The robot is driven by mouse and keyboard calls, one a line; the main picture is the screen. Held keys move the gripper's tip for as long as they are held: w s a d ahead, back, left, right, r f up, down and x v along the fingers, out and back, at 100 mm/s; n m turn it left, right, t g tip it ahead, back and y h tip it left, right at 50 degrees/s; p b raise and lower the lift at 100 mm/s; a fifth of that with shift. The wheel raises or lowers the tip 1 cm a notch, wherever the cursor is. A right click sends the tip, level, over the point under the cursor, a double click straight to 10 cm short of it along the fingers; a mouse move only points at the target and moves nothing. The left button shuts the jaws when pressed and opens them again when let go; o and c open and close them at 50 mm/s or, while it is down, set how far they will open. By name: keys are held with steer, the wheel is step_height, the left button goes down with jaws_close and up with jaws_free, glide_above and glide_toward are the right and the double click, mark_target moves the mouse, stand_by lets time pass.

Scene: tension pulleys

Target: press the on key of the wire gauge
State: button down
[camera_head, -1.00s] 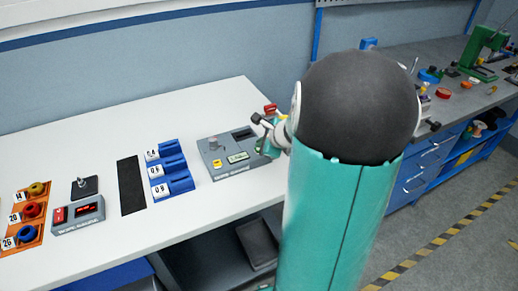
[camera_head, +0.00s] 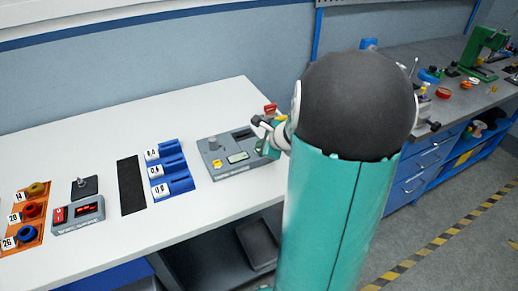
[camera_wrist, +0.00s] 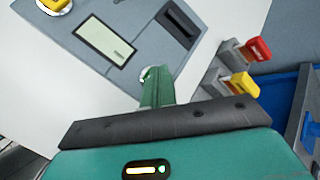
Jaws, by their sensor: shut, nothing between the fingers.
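The grey instrument (camera_head: 222,172) that I take for the wire gauge sits near the right end of the white bench; its label is too blurred to read. It has a grey knob, a yellow key (camera_head: 217,163), a pale display (camera_head: 238,157) and a dark slot. In the wrist view the yellow key (camera_wrist: 55,4), display (camera_wrist: 104,40) and slot (camera_wrist: 179,25) lie beyond my fingers. My gripper (camera_wrist: 154,82) is shut and empty, its tips over the instrument's near edge, at a small pale-ringed green spot. This may be a key mostly hidden by the tips; contact is unclear.
Red and yellow levers (camera_wrist: 244,84) on grey mounts stand close right of my fingers, beside a blue tray (camera_wrist: 283,98). Left on the bench are blue numbered blocks (camera_head: 168,170), a black strip (camera_head: 131,185) and a red-display box (camera_head: 78,216).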

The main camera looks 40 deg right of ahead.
steer(key=shift+r, duration=0.8)
steer(key=shift+r, duration=2.5)
steer(key=s+a+r+n+g+y, duration=0.1)
steer(key=a+r+n, duration=0.2)
steer(key=a+n, duration=0.45)
steer(key=s+a+r+n+g+y, duration=0.15)
steer(key=a+n, duration=0.25)
steer(key=a, duration=0.7)
steer(key=s+a+r+n+g+h, duration=0.1)
steer(key=s+a+r+n, duration=0.1)
steer(key=s+a+n, duration=1)
steer(key=s+n, duration=0.1)
steer(key=n, duration=0.3)
steer(key=shift+a+r+h, duration=0.2)
steer(key=shift+a+h, duration=0.1)
steer(key=shift+h, duration=0.05)
